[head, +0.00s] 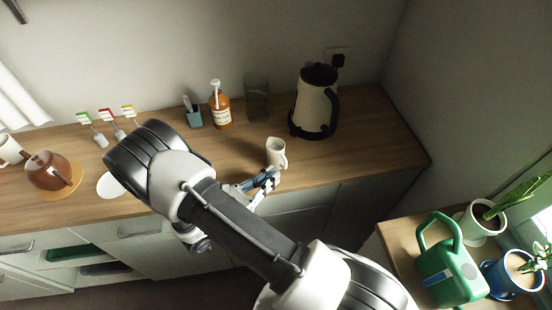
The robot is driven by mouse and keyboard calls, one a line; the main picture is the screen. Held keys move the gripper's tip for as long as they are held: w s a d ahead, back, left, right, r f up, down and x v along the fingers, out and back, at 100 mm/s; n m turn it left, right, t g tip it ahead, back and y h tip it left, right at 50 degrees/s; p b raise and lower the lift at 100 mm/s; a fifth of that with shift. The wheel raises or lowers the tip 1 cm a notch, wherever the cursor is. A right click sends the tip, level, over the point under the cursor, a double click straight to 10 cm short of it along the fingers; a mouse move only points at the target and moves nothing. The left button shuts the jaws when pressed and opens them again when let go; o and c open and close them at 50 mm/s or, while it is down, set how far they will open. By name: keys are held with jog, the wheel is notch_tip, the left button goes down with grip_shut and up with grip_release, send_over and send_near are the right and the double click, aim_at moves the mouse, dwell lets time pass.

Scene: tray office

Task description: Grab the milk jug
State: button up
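The milk jug (276,152), small and white with a handle on its right, stands upright near the front edge of the wooden counter. My gripper (270,177) is just in front of and below the jug in the picture, at the counter's front edge. Its fingertips are close to the jug's base; I cannot tell whether they touch it. The fingers are small and partly overlapped, so their opening is unclear.
A kettle (315,105) stands behind the jug to the right, an amber pump bottle (220,108) and a glass vase (257,98) behind it. A brown teapot (50,172) is far left. A green watering can (448,262) and potted plants are at lower right.

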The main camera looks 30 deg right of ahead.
aim_at(286, 166)
jog(key=shift+f+b+x, duration=0.15)
jog(key=shift+b+x, duration=0.3)
jog(key=shift+x, duration=1.3)
jog(key=shift+f+b+x, duration=0.15)
jog(key=shift+b+x, duration=0.25)
jog(key=shift+x, duration=1.35)
jog(key=shift+c, duration=0.2)
grip_shut()
jog(key=shift+w, duration=0.1)
jog(key=shift+r, duration=0.2)
